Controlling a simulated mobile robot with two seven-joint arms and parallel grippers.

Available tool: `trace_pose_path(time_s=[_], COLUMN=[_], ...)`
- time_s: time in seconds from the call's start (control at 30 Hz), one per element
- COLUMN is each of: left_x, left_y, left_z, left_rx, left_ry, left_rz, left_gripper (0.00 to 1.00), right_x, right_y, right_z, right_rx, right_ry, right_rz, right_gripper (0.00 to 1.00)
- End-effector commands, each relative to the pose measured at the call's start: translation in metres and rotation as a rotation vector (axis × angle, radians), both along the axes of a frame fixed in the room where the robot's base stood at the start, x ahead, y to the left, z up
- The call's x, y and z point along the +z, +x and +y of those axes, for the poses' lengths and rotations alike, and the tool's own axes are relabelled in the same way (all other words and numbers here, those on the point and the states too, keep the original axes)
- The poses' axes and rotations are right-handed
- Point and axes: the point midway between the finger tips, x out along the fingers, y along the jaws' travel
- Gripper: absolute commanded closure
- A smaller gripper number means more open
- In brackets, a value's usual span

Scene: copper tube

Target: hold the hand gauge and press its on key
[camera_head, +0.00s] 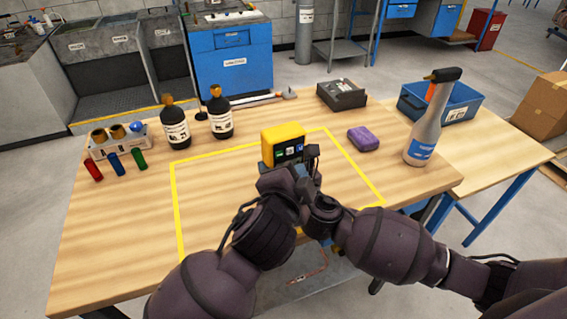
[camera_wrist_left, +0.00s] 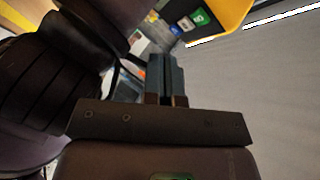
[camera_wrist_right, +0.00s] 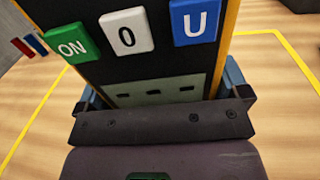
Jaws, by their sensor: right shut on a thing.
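The yellow hand gauge (camera_head: 283,138) is upright over the yellow-taped area of the table. Its dark face has a green ON key (camera_wrist_right: 72,44), a white 0 key (camera_wrist_right: 127,30) and a blue U key (camera_wrist_right: 194,21). My right gripper (camera_wrist_right: 160,88) is shut on the gauge's lower part, one blue finger on each side. My left gripper (camera_head: 280,180) is in front of the gauge and below its keys. In the left wrist view its fingers (camera_wrist_left: 166,62) are together and empty, apart from the green key (camera_wrist_left: 200,17). In the head view my grippers partly hide the gauge's lower part.
A blue bin (camera_head: 440,106) stands behind. The taped area around my grippers is clear.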

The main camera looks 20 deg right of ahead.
Motion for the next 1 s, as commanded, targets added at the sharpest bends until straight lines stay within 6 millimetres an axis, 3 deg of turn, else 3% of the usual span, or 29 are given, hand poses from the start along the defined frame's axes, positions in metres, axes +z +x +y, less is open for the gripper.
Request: trace_pose_path(time_s=[0.03, 0.33, 1.0], left_x=[-0.002, -0.001, -0.002], left_y=[0.006, 0.027, 0.029], left_z=[0.001, 0.003, 0.004], left_rx=[0.001, 0.000, 0.000], left_ry=[0.002, 0.000, -0.001], left_rz=[0.000, 0.001, 0.002], left_gripper=[1.00, 1.00, 1.00], right_x=[-0.008, -0.008, -0.008], right_y=[-0.002, -0.002, -0.002], right_z=[0.000, 0.000, 0.000], right_rx=[0.000, 0.000, -0.001], right_ry=[-0.002, -0.002, -0.003], right_rz=[0.015, 0.015, 0.014], right_gripper=[0.50, 0.50, 0.50])
